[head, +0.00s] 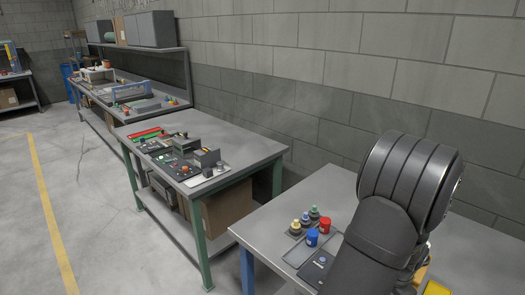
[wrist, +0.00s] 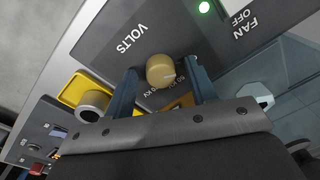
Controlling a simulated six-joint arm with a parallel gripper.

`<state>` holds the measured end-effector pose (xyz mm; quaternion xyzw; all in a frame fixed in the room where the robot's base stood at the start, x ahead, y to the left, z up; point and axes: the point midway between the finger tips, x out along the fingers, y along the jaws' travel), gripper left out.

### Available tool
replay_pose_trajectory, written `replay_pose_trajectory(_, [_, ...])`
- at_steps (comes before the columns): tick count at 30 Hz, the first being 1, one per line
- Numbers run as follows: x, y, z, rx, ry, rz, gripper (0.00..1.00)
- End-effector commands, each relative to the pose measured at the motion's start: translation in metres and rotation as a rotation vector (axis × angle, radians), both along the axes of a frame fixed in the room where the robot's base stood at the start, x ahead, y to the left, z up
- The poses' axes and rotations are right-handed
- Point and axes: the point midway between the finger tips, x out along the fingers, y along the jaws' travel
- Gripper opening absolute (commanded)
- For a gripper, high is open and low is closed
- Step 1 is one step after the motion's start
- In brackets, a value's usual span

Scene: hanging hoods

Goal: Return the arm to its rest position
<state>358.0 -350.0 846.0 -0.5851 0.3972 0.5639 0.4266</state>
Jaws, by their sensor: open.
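In the wrist view, my gripper (wrist: 163,78) is open, with one blue-grey finger on each side of a round tan knob (wrist: 160,70). I see a gap between the knob and each finger, but I cannot tell how far the fingertips are from the panel. The knob sits on a dark grey panel (wrist: 105,28) marked VOLTS and FAN OFF, with a lit green lamp (wrist: 204,7). In the head view, my dark arm leans over the right end of the near bench (head: 262,222). My gripper is hidden there.
A black control panel (head: 180,163) lies on the middle bench. A block wall (head: 300,80) runs behind. The floor at left is clear.

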Motion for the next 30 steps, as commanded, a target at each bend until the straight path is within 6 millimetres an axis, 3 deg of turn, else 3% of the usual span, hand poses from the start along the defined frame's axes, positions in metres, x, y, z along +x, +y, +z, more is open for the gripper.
replay_pose_trajectory(30, [0.0008, 0.0013, 0.0002, 0.000, 0.000, -0.759, 0.52])
